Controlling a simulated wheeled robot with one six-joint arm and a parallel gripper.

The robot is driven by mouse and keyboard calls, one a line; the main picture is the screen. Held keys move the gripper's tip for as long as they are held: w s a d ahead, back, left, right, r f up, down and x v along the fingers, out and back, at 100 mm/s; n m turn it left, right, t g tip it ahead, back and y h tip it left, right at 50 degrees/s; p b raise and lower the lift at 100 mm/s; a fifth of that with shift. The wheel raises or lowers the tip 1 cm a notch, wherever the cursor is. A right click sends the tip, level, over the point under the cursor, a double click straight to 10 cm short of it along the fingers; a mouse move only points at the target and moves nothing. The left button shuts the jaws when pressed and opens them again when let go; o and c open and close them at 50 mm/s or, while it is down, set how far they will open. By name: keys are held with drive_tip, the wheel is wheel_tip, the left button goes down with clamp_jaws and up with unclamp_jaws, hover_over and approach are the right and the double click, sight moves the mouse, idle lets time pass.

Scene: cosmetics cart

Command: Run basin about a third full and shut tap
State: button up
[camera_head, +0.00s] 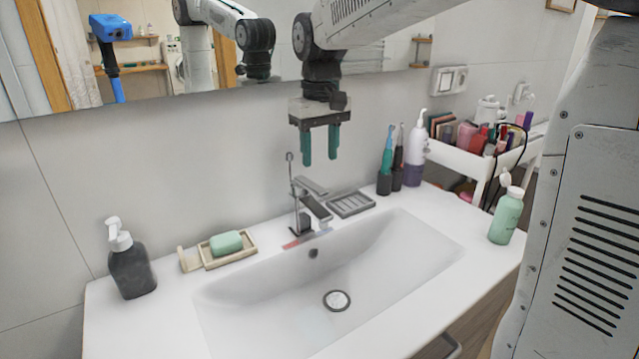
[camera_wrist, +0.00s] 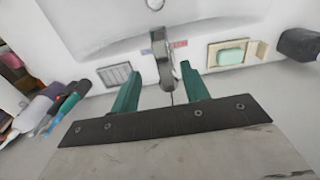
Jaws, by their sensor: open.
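The white basin (camera_head: 395,262) is set in the counter. It looks empty, and a round metal drain (camera_head: 337,300) shows at its bottom. The metal tap (camera_head: 312,203) stands at the basin's back edge, with a lever on top and red and blue marks at its foot. No water stream shows. My gripper (camera_head: 320,148) is open and empty, pointing down above and slightly behind the tap, apart from it. In the wrist view the tap (camera_wrist: 165,70) lies between and beyond the two green fingers, and part of the basin (camera_wrist: 95,20) shows at the top.
A green soap on a dish (camera_head: 228,243) and a dark pump bottle (camera_head: 130,262) stand left of the tap. A loaded white cart (camera_head: 475,155) stands behind.

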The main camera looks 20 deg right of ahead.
sight(319, 189)
wheel_tip(319, 189, down, 8)
drive_tip(key=shift+w+r, duration=0.1)
drive_tip(key=shift+r, duration=0.05)
idle(0.3)
